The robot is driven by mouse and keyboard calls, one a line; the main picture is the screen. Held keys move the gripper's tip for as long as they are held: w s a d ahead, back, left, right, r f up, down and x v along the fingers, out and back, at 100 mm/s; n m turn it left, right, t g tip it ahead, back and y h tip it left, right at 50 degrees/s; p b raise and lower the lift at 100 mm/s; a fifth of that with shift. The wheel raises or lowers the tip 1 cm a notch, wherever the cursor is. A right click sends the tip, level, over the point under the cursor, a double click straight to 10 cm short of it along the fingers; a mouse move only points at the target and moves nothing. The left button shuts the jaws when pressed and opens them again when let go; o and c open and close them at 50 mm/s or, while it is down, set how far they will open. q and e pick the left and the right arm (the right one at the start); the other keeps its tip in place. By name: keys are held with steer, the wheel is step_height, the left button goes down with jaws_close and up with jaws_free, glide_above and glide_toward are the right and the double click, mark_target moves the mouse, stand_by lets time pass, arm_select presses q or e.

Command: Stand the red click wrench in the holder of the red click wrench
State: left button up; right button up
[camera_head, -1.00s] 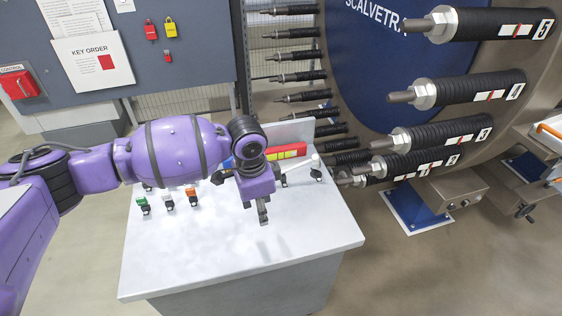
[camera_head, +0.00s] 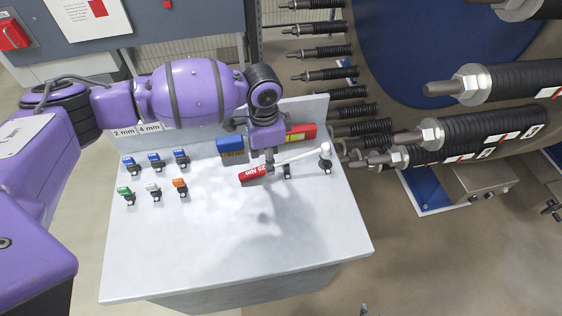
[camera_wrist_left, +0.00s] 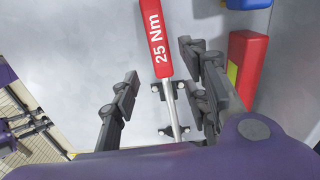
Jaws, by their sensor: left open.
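The red click wrench (camera_head: 254,172) lies slantwise over the white table, with its red handle marked 25 Nm to the left and its silver head to the right. Small black brackets (camera_head: 287,172) stand under its shaft. My left gripper (camera_head: 268,160) is over the wrench near the inner end of the handle. In the left wrist view, its open fingers (camera_wrist_left: 160,88) stand on either side of the wrench shaft, apart from it. A red box with yellow labels (camera_head: 300,132) stands behind the wrench; I cannot tell whether it is the holder. My right gripper is not seen.
A blue box (camera_head: 230,147) stands left of the red one, against the table's back panel. Several small coloured clips (camera_head: 155,160) sit at the table's left. The front of the table (camera_head: 240,245) is clear. Large threaded rods of the stack (camera_head: 480,85) jut in at the right.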

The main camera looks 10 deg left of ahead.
arm_select(q)
step_height(320, 180, down, 4)
steer(key=shift+w+a+r, duration=0.1)
steer(key=shift+a, duration=0.05)
steer(key=shift+f, duration=0.25)
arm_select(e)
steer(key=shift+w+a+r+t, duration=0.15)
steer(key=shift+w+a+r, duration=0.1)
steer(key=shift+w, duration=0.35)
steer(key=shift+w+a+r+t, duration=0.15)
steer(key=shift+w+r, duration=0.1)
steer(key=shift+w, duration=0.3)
arm_select(q)
steer(key=c, duration=1)
jaws_close()
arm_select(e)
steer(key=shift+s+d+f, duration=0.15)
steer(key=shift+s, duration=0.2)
arm_select(q)
steer(key=shift+r, duration=0.1)
